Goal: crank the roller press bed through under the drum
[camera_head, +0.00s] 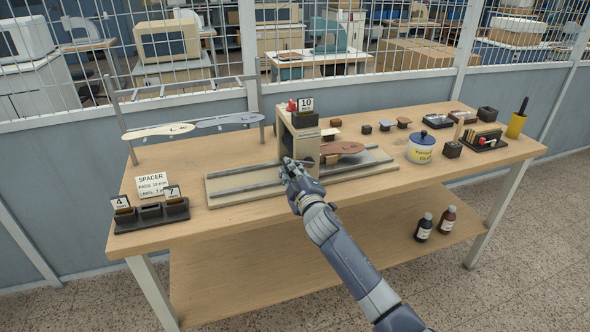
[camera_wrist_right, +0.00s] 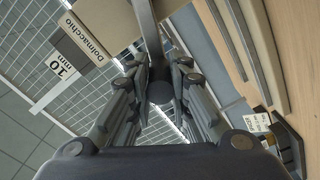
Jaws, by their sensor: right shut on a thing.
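The roller press stands mid-table, its beige frame (camera_head: 283,117) upright over a long base with metal rails (camera_head: 243,187). A 10 mm tag (camera_head: 306,104) sits on top. A brown sole-shaped piece (camera_head: 342,148) lies over the rails right of the frame. The drum is mostly hidden. My right gripper (camera_head: 288,163) is at the frame's near side. In the right wrist view its fingers (camera_wrist_right: 159,88) are closed around the crank handle (camera_wrist_right: 160,92), at the end of a dark crank arm (camera_wrist_right: 146,28). My left gripper is not in view.
A rack with two sole shapes (camera_head: 158,131) stands at the back left. A spacer holder (camera_head: 151,214) with 4 and 7 tags is front left. Two bottles (camera_head: 424,228) stand on the lower shelf.

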